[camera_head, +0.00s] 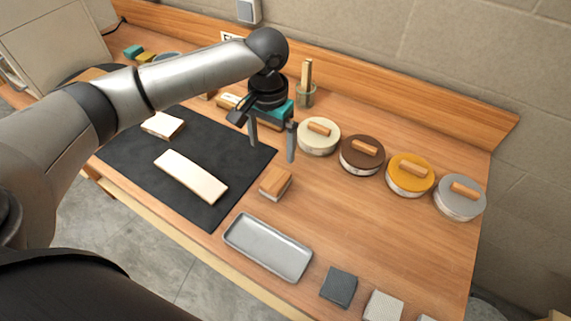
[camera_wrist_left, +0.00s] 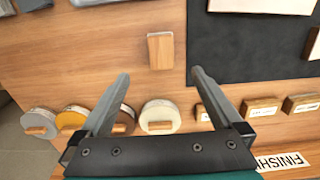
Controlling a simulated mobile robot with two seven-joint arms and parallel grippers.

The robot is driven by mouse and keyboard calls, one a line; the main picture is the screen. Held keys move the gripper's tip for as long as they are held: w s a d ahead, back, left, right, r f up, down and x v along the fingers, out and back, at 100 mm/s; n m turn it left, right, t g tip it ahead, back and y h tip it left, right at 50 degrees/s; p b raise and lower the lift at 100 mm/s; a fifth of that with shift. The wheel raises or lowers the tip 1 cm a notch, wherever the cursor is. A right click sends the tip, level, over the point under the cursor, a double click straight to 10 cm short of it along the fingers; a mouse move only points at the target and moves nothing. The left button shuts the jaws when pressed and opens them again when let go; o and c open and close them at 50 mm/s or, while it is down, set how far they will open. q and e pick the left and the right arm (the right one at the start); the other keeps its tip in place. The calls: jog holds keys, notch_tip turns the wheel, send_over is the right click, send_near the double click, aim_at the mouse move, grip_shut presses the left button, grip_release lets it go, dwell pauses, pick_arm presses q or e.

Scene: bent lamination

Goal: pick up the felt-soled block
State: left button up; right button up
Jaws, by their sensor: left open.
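The felt-soled block (camera_head: 275,182) is a small wooden block with a pale layer beneath its tan top. It sits on the wooden table at the right edge of the black mat. In the left wrist view the block (camera_wrist_left: 160,50) lies just ahead of the fingertips, centred between their lines. My left gripper (camera_head: 272,152) is open and empty, pointing down, behind the block in the head view and apart from it. It also shows open in the left wrist view (camera_wrist_left: 160,74). My right gripper is in neither view.
The black mat (camera_head: 205,205) holds a long pale strip (camera_head: 190,177) and a smaller pale piece (camera_head: 163,125). A grey metal tray (camera_head: 267,246) lies in front of the block. Several round lidded pots, including a cream one (camera_head: 318,149), stand at the right.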

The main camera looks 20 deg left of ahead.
pick_arm(q)
jog(key=b, duration=0.1)
send_over(274, 181)
jog(key=f, duration=0.9)
jog(key=shift+s+d+f, duration=0.1)
jog(key=shift+s+f, duration=0.1)
jog(key=shift+f, duration=0.05)
jog(key=shift+w+f+b, duration=0.2)
jog(key=shift+f+b, duration=0.1)
jog(key=shift+f, duration=2.5)
jog(key=c, duration=1.4)
jog(key=shift+o, duration=0.2)
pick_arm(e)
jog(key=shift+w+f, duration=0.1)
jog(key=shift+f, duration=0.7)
pick_arm(q)
jog(key=shift+r, duration=0.15)
notch_tip(274, 181, up, 20)
jog(key=p, duration=0.2)
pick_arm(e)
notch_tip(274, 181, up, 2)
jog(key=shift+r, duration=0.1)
